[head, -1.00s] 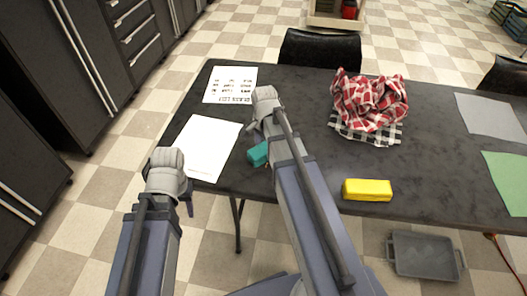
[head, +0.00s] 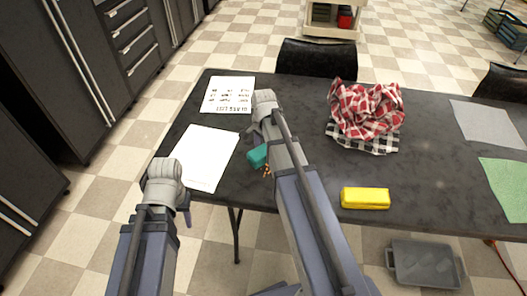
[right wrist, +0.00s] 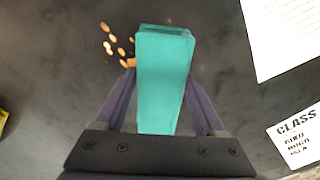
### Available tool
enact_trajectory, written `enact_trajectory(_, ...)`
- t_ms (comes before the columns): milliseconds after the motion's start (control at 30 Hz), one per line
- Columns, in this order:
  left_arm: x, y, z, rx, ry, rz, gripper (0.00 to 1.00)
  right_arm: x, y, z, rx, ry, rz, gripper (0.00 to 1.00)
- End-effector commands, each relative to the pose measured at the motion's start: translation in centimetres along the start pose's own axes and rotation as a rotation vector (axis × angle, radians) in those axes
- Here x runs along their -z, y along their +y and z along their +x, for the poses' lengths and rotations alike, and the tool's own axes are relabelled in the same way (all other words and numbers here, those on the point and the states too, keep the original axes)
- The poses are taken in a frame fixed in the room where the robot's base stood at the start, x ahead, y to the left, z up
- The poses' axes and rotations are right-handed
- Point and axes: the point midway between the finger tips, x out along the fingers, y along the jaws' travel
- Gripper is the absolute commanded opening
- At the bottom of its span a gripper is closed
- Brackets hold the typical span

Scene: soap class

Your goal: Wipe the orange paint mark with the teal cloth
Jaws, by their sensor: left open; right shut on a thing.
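The teal cloth (head: 258,156) looks like a block in the head view, by the table's left part. In the right wrist view the teal cloth (right wrist: 163,75) sits between the fingers. My right gripper (right wrist: 160,100) is shut on it; in the head view its arm hides much of the grip. The orange paint mark (right wrist: 118,42) is a group of small orange blobs on the dark table, left of the cloth's far end in the wrist view. It also shows beside the cloth in the head view (head: 267,170). My left gripper (head: 184,207) is open and empty, off the table's left edge.
On the dark table (head: 300,195) lie a blank white sheet (head: 207,158), a printed list (head: 228,95), a yellow block (head: 365,198), a crumpled red checked cloth (head: 365,110), and grey (head: 488,122) and green (head: 508,185) sheets. A grey tray (head: 425,263) is on the floor.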

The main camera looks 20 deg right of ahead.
Motion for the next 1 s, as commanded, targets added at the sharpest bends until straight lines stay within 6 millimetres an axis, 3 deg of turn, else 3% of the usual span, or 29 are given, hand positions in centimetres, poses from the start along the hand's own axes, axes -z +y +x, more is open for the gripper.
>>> enact_trajectory(300,0.0,0.0,-0.1,0.000,0.000,0.000,0.47,-2.1,2.0,-0.1,-0.006,-0.006,-0.002,0.27)
enact_trajectory(667,0.0,0.0,-0.1,0.000,0.000,0.000,0.47,-2.7,2.5,-0.1,-0.004,-0.004,-0.001,0.27)
enact_trajectory(1000,0.0,0.0,0.2,0.000,0.000,0.000,0.47,-4.5,4.3,0.1,-0.004,-0.004,-0.002,0.27)
